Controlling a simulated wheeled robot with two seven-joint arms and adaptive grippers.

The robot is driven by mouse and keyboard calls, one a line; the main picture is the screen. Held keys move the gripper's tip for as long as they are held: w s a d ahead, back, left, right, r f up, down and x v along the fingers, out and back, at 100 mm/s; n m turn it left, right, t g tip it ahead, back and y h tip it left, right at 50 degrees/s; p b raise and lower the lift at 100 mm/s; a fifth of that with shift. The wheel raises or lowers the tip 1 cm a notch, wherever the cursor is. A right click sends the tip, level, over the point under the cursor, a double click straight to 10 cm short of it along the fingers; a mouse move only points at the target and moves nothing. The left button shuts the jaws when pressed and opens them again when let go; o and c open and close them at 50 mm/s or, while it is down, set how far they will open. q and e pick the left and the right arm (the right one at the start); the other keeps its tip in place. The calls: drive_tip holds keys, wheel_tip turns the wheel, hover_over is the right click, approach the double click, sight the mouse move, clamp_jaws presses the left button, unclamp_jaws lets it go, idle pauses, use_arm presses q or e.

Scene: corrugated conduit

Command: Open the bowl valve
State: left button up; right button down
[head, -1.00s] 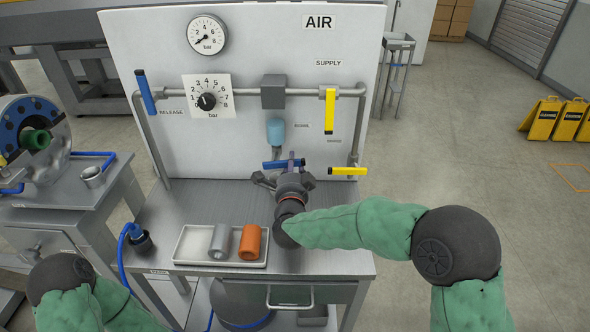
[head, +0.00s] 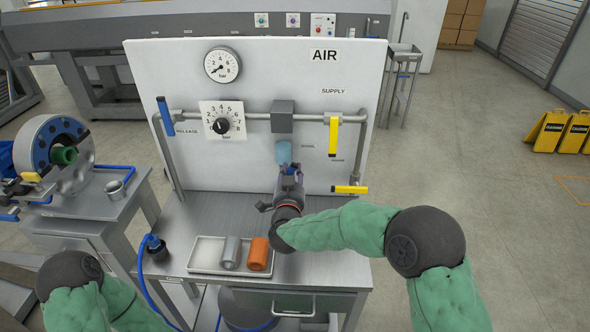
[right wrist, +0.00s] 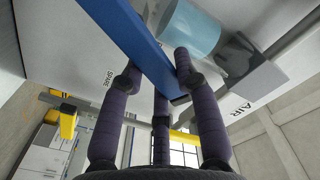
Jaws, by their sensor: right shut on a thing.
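The bowl valve's blue lever (head: 291,169) sits on the pipework below the blue bowl (head: 283,152), near the BOWL label on the white air panel. My right gripper (head: 288,180) is at the lever and hides part of it and the valve body. In the right wrist view, the lever (right wrist: 130,38) is a long blue bar that passes between the fingers of the right gripper (right wrist: 158,78). The fingers are shut on it. The blue bowl (right wrist: 188,28) shows just beyond. My left arm shows only at the lower left, and its gripper is out of view.
A blue RELEASE lever (head: 165,116) and two yellow levers, at SUPPLY (head: 334,136) and lower down (head: 349,190), are on the pipes.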

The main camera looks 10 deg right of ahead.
drive_tip(key=n, duration=0.1)
drive_tip(key=a+n+p, duration=0.1)
drive_tip(key=r+n+p, duration=0.1)
drive_tip(key=shift+w+a, duration=0.2)
drive_tip(key=shift+w, duration=0.05)
drive_tip(key=shift+w+a+n+p, duration=0.1)
drive_tip(key=shift+a+n+p, duration=0.1)
drive_tip(key=shift+n+p, duration=0.35)
drive_tip(key=shift+a+n+p, duration=0.2)
drive_tip(key=shift+n+p, duration=0.1)
drive_tip(key=shift+n, duration=0.45)
drive_tip(key=c, duration=0.9)
unclamp_jaws()
drive_tip(key=shift+a, duration=0.1)
drive_tip(key=v, duration=1.2)
